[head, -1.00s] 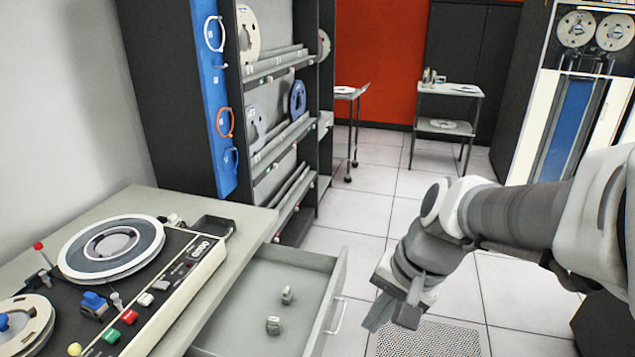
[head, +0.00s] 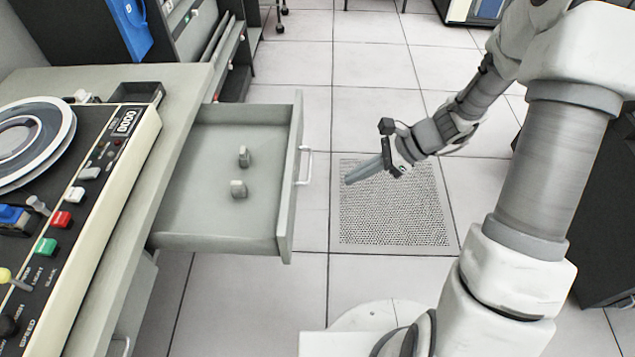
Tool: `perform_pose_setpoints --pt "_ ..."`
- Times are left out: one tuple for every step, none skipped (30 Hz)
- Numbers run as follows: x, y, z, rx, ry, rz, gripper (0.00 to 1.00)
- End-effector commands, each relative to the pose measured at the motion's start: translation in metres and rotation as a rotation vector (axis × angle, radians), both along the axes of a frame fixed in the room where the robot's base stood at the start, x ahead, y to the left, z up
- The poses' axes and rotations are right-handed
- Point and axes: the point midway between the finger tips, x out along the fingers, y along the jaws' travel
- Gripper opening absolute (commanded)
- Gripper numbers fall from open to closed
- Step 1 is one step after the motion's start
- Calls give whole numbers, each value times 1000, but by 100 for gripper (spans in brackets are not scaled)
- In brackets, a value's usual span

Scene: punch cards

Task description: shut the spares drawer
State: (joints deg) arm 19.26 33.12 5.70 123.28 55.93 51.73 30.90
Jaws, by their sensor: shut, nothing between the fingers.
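The spares drawer (head: 190,215) is pulled well out from under the desk, to the right. It is grey, with two small grey parts (head: 239,188) lying inside. Its front panel (head: 293,190) carries a pale bar handle (head: 304,165) on the outer face. My gripper (head: 349,180) is to the right of the handle, apart from it, with its fingers shut and empty and pointing left toward the drawer front. The gap between fingertips and handle is small in the picture; their difference in height is hard to tell.
The desk (head: 180,90) bears a tape unit (head: 100,180) with a reel and coloured buttons. A perforated floor tile (head: 395,215) lies below my gripper. A dark tape rack (head: 200,40) stands behind the drawer. The tiled floor to the right of the drawer is clear.

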Motion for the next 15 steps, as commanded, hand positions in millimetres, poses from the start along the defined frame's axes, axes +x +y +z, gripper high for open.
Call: perform_pose_setpoints --pt "0 2 -3 2 3 -3 0" --pt "0 4 -5 3 3 -4 0" --pt "0 6 -8 4 4 -3 0" --pt "0 9 -11 4 4 -1 0" --pt "0 12 -15 3 3 -1 0" --pt "0 17 -20 3 4 0 0" --pt "0 21 -24 4 4 0 0" --pt "0 26 -29 3 3 1 0" --pt "0 32 -35 3 4 1 0" --pt "0 37 -40 3 5 1 0" --pt "1 41 -45 2 4 1 0" --pt "1 48 -51 3 4 1 0" --pt "1 52 -56 2 3 2 0" --pt "1 57 -61 2 3 2 0" --pt "1 63 -66 3 3 2 0"
